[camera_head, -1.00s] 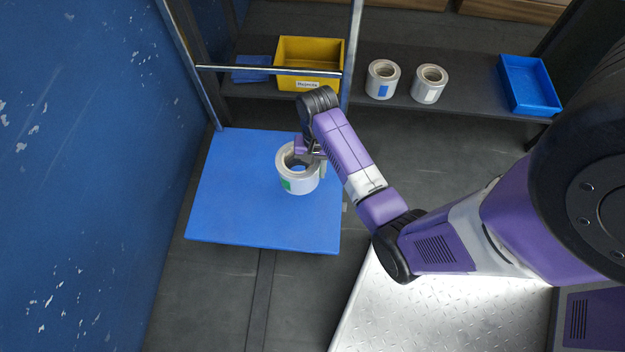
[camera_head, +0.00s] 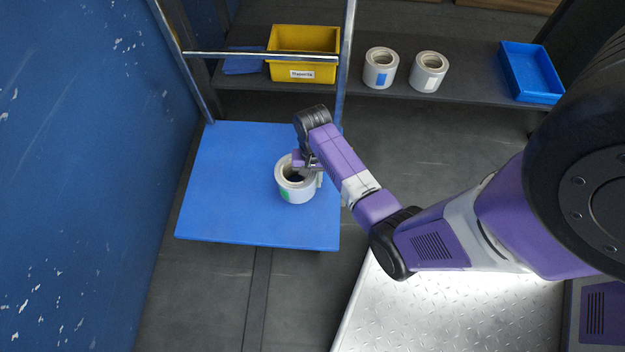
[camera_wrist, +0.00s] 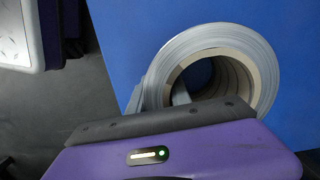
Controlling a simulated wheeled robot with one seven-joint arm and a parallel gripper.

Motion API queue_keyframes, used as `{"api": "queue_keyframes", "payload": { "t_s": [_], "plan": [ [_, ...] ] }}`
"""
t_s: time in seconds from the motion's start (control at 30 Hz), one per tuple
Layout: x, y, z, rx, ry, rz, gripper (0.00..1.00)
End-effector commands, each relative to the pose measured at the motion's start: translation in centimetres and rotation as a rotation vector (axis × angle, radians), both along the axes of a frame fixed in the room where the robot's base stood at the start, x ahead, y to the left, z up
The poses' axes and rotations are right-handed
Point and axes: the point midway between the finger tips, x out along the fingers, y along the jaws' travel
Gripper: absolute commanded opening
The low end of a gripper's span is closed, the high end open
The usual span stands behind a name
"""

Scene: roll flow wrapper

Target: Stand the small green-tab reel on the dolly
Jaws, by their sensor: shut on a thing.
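The small white reel with a green tab (camera_head: 298,193) is upright, hole facing up, at the right part of the blue dolly deck (camera_head: 225,205). It looks to be on or just above the deck; I cannot tell which. My gripper (camera_head: 307,166) is at the reel's far right side, shut on its wall. In the wrist view the reel (camera_wrist: 165,65) shows its wound rim and open core over the blue deck (camera_wrist: 130,30). The gripper body hides the near part of the reel and the fingertips. The green tab shows only in the head view.
The dolly's metal push handle (camera_head: 260,56) rises at its far side. Behind it, a dark shelf (camera_head: 460,92) holds a yellow bin (camera_head: 300,42), a blue-tab reel (camera_head: 380,70), a white-tab reel (camera_head: 428,72) and a blue tray (camera_head: 530,72). A scuffed blue wall (camera_head: 80,150) stands left.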

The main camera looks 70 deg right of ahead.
Motion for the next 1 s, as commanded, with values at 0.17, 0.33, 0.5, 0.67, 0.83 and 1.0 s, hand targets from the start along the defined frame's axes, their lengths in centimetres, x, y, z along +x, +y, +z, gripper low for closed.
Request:
{"api": "queue_keyframes", "payload": {
  "t_s": [0.17, 0.33, 0.5, 0.67, 0.83, 1.0],
  "plan": [
    [0.1, 0.0, 0.2, -0.001, -0.003, 0.000, 0.00],
    [0.0, 0.0, -0.1, 0.000, 0.000, 0.000, 0.38],
    [0.0, 0.0, -0.1, 0.000, 0.000, 0.000, 0.46],
    [0.0, 0.0, -0.1, 0.000, 0.000, 0.000, 0.46],
    [0.1, -0.1, 1.2, -0.001, -0.001, 0.000, 0.46],
    [0.3, -0.4, 4.4, -0.001, -0.002, 0.000, 0.46]
  ]
}}
